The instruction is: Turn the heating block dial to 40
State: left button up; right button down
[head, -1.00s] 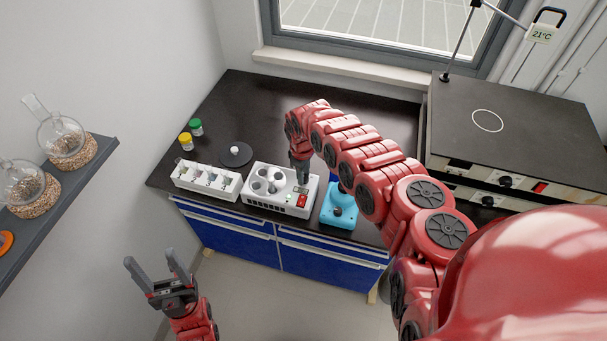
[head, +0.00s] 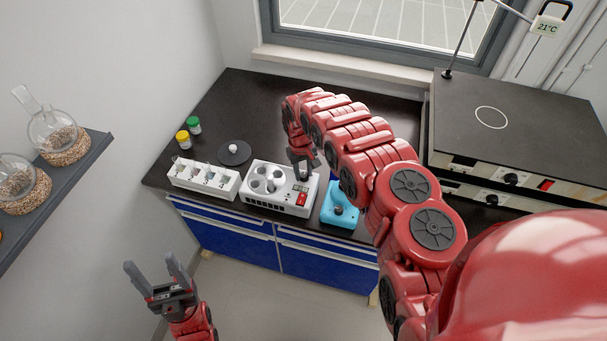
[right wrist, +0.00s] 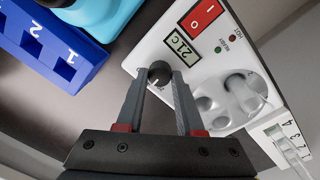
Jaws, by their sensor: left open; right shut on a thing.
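The heating block is a white box (head: 256,199) on the dark bench, with round wells in its top. In the right wrist view its casing (right wrist: 240,55) carries a red switch (right wrist: 201,14), a small display (right wrist: 183,46) reading 21C, and READY and HOT lamps. The dark round dial (right wrist: 159,70) sits beside the display. My right gripper (right wrist: 161,82) is shut on the dial, one finger on each side. The dial's scale is mostly hidden by the fingers. My left gripper (head: 151,262) is open and empty in front of the bench, well away from the block.
A white rack (head: 203,180) stands left of the block and a light-blue device (head: 339,206) to its right. A blue rack (right wrist: 62,45) numbered 1 and 2 shows in the right wrist view. Yellow (head: 183,140) and green (head: 194,125) capped vials stand behind the white rack.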

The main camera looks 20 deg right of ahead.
aim_at(302, 174)
jog(key=shift+w+m, duration=0.1)
jog(key=shift+m, duration=0.4)
jog(key=c, duration=0.5)
grip_release()
jog(key=shift+c, duration=0.2)
jog(key=shift+r+b, duration=0.1)
jog(key=shift+b, duration=0.2)
jog(key=shift+r, duration=0.2)
notch_tip(302, 174, up, 5)
jog(key=shift+a+f+b, duration=0.1)
jog(key=shift+a+b, duration=0.05)
jog(key=shift+b, duration=0.9)
notch_tip(302, 174, up, 12)
jog(key=p, duration=0.8)
jog(key=shift+a+p, duration=0.35)
jog(key=shift+p, duration=0.05)
